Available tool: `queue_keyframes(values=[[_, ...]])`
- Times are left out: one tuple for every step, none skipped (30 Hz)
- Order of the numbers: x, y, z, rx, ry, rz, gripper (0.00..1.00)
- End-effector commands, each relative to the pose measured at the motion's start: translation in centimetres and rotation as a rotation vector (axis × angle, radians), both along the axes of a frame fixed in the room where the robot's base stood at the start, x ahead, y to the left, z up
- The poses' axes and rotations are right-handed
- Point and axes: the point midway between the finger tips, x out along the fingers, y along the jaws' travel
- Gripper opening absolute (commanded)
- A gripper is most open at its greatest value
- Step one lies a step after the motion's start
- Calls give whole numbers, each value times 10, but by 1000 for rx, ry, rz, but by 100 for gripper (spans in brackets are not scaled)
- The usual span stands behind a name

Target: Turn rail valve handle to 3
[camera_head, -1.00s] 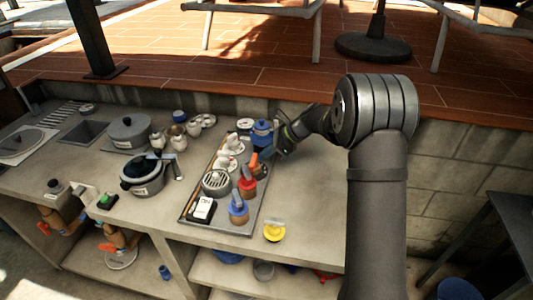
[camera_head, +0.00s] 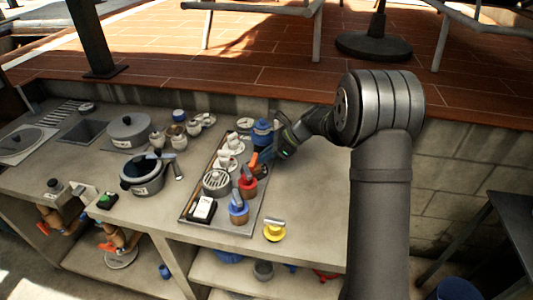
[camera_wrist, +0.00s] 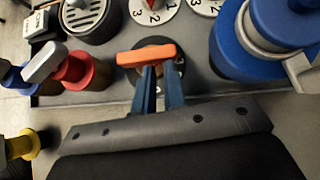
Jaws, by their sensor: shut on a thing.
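The valve handle is an orange bar (camera_wrist: 146,54) on a dark round base, lying nearly crosswise in the wrist view. It also shows in the head view as the orange handle (camera_head: 254,159), partly hidden by my gripper. My gripper (camera_wrist: 159,68) has its blue fingers shut on the orange handle, near its right half. In the head view my gripper (camera_head: 267,155) reaches it from the right. A white dial (camera_wrist: 153,10) with black numbers, including 2 and 3, lies just beyond the handle. I cannot tell which number the handle points to.
A red valve (camera_wrist: 82,70) with a grey handle stands left of the orange one. A blue valve (camera_head: 238,212) and a yellow-based one (camera_head: 274,230) are nearer the front. A large blue pot (camera_wrist: 268,40) stands close on the right. The counter's right side is clear.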

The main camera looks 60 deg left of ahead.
Motion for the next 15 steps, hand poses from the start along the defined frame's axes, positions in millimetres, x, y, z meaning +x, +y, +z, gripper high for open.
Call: queue_keyframes(values=[[-8,0,0,-3,12,16,0],[-6,-2,0,-2,12,15,0],[-3,-4,0,-2,11,14,0],[0,-6,0,-2,10,12,0],[5,-9,0,-1,9,9,0],[11,-13,0,-1,7,5,0],[17,-16,0,-1,6,3,0],[23,-20,0,1,4,-1,0],[31,-26,0,2,2,-3,0],[36,-29,5,4,-1,-4,0],[40,-33,12,6,-2,-4,0],[44,-37,19,5,-2,-2,0],[48,-41,24,6,-2,-4,0],[52,-45,29,6,-2,-4,0],[57,-49,35,4,-2,-4,0]])
